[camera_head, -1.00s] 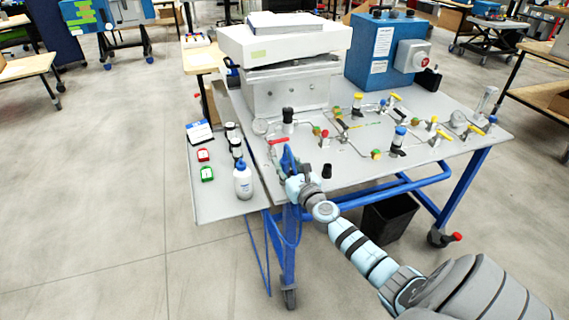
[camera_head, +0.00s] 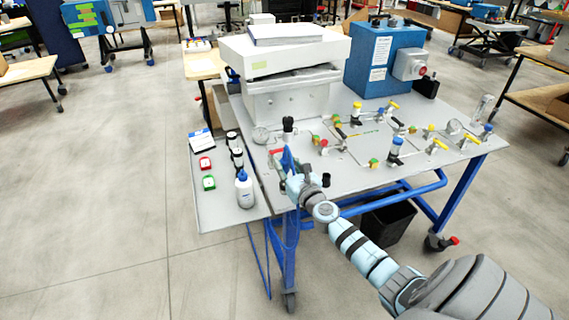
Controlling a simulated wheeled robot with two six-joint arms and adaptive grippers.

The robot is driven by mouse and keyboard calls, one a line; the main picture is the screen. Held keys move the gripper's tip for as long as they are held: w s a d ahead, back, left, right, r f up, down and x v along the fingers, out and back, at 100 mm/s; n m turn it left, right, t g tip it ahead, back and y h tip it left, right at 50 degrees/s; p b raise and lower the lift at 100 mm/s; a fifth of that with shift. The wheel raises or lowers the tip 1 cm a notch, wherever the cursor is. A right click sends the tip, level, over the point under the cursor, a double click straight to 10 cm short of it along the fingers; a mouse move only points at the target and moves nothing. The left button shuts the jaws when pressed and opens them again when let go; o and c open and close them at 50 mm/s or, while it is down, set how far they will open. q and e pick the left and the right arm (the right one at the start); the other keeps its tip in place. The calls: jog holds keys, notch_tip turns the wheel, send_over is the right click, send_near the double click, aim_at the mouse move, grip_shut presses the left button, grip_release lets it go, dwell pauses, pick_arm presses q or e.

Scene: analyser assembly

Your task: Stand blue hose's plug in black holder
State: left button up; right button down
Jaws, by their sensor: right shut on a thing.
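My right gripper (camera_head: 289,164) is over the near left corner of the grey table top. It is shut on a small blue part, probably the blue hose's plug (camera_head: 287,157), which stands up at its fingertips. The hold is too small to see in detail. A small black upright cylinder, probably the black holder (camera_head: 326,180), stands at the table's near edge, just right of my gripper and apart from it. Thin blue lines hang below the near left corner; I cannot tell whether they are the hose. My left gripper is not in view.
Valves and thin pipes (camera_head: 395,150) cover the table's middle and right. A white analyser (camera_head: 285,60) and a blue box (camera_head: 385,58) stand at the back. The left side shelf (camera_head: 215,215) holds a white bottle (camera_head: 244,190), dark jars and red and green items.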

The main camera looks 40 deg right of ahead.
jog(key=shift+r, duration=0.35)
jog(key=shift+s+d+r, duration=0.1)
jog(key=shift+d, duration=0.05)
jog(key=s+d+b, duration=0.2)
jog(key=d+b, duration=0.1)
jog(key=s+d+f+b, duration=0.1)
jog(key=s+d+b, duration=0.1)
jog(key=d+b, duration=0.1)
jog(key=s+d+b, duration=0.3)
jog(key=d+b, duration=0.1)
jog(key=d, duration=0.1)
jog(key=shift+f, duration=0.2)
jog(key=shift+s+d+b, duration=0.1)
jog(key=shift+d+b, duration=0.15)
jog(key=shift+b, duration=0.15)
